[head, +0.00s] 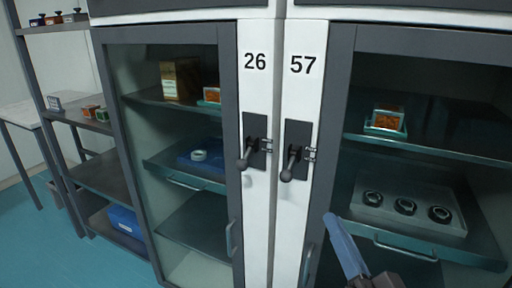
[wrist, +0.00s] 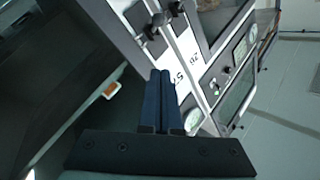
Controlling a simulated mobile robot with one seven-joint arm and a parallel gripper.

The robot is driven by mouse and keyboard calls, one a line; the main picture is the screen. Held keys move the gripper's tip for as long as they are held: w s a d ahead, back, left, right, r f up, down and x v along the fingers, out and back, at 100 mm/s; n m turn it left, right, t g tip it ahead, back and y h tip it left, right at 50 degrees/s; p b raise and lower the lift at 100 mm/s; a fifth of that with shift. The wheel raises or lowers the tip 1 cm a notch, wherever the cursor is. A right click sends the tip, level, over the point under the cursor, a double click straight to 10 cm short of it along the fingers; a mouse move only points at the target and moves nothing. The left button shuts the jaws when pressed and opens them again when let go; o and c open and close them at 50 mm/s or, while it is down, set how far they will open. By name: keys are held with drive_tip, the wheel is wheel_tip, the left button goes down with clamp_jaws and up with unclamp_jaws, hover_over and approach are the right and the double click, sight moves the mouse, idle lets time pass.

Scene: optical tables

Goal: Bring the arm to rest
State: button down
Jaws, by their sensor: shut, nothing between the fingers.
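My gripper (head: 345,246) shows at the lower right of centre in the head view, in front of the right cabinet's glass door. In the wrist view its two blue fingers (wrist: 161,100) lie side by side, shut, with nothing between them. The cabinet marked 57 (head: 303,64) is close behind it, and the cabinet marked 26 (head: 255,62) is to the left. Both doors look closed. I cannot tell whether a fingertip touches the glass.
Dark lever handles (head: 247,154) and (head: 293,163) stick out from the cabinet fronts. Behind the glass are a tray with black rings (head: 405,206) and small boxes. An open shelf rack (head: 95,175) stands at the left. Blue-green floor (head: 50,250) shows at lower left.

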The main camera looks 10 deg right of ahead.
drive_tip(key=w+a+r+n+t, duration=0.1)
drive_tip(key=a+r+n, duration=0.2)
drive_tip(key=a+r, duration=0.35)
drive_tip(key=w+a+r+n+t, duration=0.15)
drive_tip(key=a+r, duration=0.25)
drive_tip(key=r, duration=0.6)
drive_tip(key=s+a+r+n+t+p, duration=0.1)
drive_tip(key=s+a+r+t, duration=0.15)
drive_tip(key=s+r, duration=0.4)
drive_tip(key=s+a+r+n+t, duration=0.1)
drive_tip(key=s+a+r+t, duration=0.2)
drive_tip(key=r, duration=0.6)
wheel_tip(320, 180, up, 20)
drive_tip(key=w+g+p, duration=0.1)
drive_tip(key=p, duration=2)
drive_tip(key=shift+a+r+h, duration=0.25)
drive_tip(key=shift+a+h, duration=0.1)
drive_tip(key=shift+h, duration=0.05)
